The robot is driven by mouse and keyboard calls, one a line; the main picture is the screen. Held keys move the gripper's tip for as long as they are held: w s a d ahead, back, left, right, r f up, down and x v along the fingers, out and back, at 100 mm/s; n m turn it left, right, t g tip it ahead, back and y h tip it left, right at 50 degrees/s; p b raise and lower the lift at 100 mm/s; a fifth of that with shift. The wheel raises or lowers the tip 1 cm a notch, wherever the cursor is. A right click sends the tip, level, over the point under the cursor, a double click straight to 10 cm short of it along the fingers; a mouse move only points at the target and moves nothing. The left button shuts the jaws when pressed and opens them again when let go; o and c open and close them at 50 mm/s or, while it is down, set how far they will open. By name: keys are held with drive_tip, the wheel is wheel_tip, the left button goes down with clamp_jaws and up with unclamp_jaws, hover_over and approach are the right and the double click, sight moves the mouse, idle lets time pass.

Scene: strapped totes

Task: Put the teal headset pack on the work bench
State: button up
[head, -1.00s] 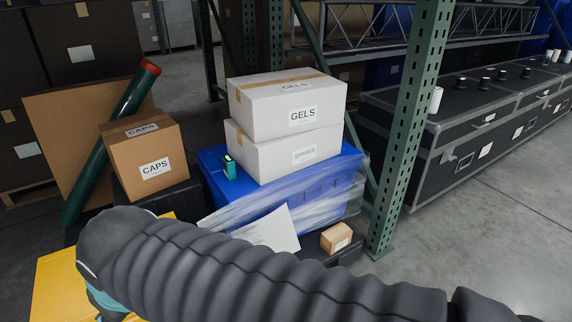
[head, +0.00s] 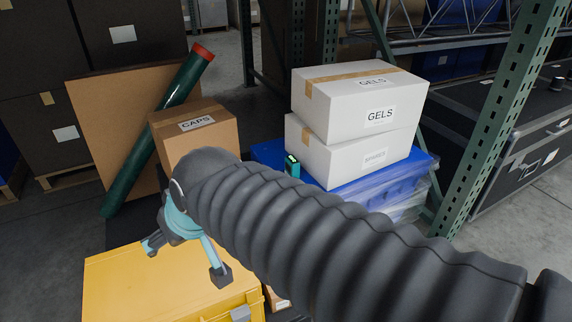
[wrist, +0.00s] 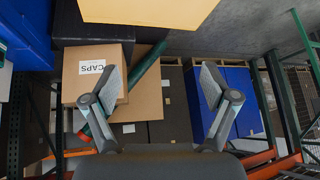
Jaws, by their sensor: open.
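A small teal pack (head: 292,166), likely the headset pack, stands upright on the blue strapped tote (head: 268,152), just left of the stacked white boxes. My arm hides part of the blue tote. I cannot make out a work bench in either view.
White GELS (head: 350,105) and SPARES (head: 340,155) boxes are stacked on the tote beside the pack. A CAPS carton (head: 205,140), a green tube (head: 165,120) and the yellow case (head: 130,290) are at left. A green rack post (head: 500,120) and black flight cases (head: 535,165) are at right.

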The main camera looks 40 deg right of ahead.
drive_tip(key=w+d+r+m+t+h, duration=0.1)
drive_tip(key=w+d+r+m+t, duration=0.15)
drive_tip(key=w, duration=0.55)
drive_tip(key=w+d+r+m+t+h, duration=0.15)
drive_tip(key=w+r, duration=0.25)
drive_tip(key=w, duration=0.4)
drive_tip(key=w+d+r+m+t, duration=0.2)
drive_tip(key=w+r+t, duration=0.1)
drive_tip(key=w, duration=0.5)
drive_tip(key=w+d+f+m+g+h+b, duration=0.1)
drive_tip(key=w+d+m+h, duration=0.25)
drive_tip(key=d, duration=0.25)
drive_tip(key=w+d+f+m+g+h, duration=0.1)
drive_tip(key=w+d+m+h, duration=0.25)
drive_tip(key=d, duration=0.35)
drive_tip(key=m+g+h, duration=0.5)
drive_tip(key=m+g, duration=0.3)
drive_tip(key=g, duration=0.8)
approach(291, 159)
drive_tip(key=shift+y, duration=0.25)
drive_tip(key=shift+b+x, duration=0.9)
drive_tip(key=shift+x, duration=4.35)
drive_tip(key=shift+r, duration=0.2)
drive_tip(key=c, duration=1.5)
wheel_tip(291, 159, up, 18)
drive_tip(key=p, duration=0.2)
drive_tip(key=shift+p, duration=0.35)
